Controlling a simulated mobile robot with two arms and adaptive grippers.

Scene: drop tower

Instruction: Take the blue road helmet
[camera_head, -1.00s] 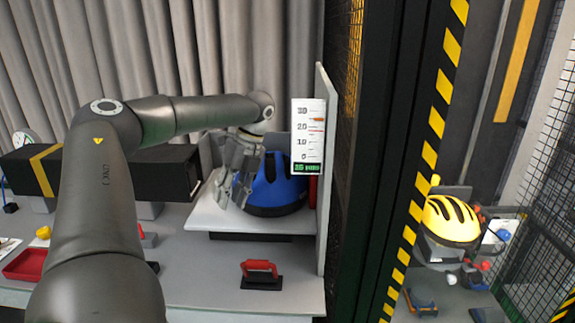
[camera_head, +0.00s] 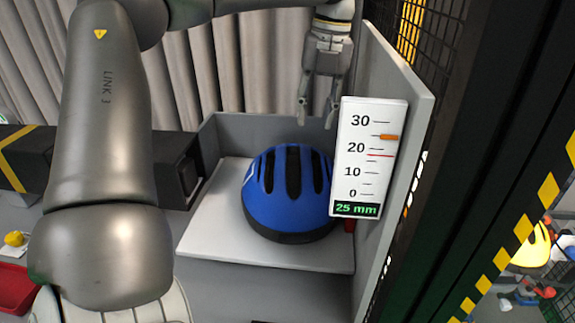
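The blue road helmet (camera_head: 285,200) with dark vents and a black lower rim sits upright on a white plate (camera_head: 212,235). My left gripper (camera_head: 317,120) hangs above and behind the helmet's right side, fingers pointing down. Its two fingers are apart with nothing between them, and it looks clear of the helmet. The gauge panel (camera_head: 368,155) stands just right of the helmet and hides a little of its right edge. My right gripper does not show.
A grey upright panel (camera_head: 405,110) borders the plate on the right, with a low grey wall (camera_head: 250,128) behind. A black box (camera_head: 178,170) stands left. A yellow helmet (camera_head: 532,245) lies beyond the striped post. A red tray (camera_head: 15,288) is at lower left.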

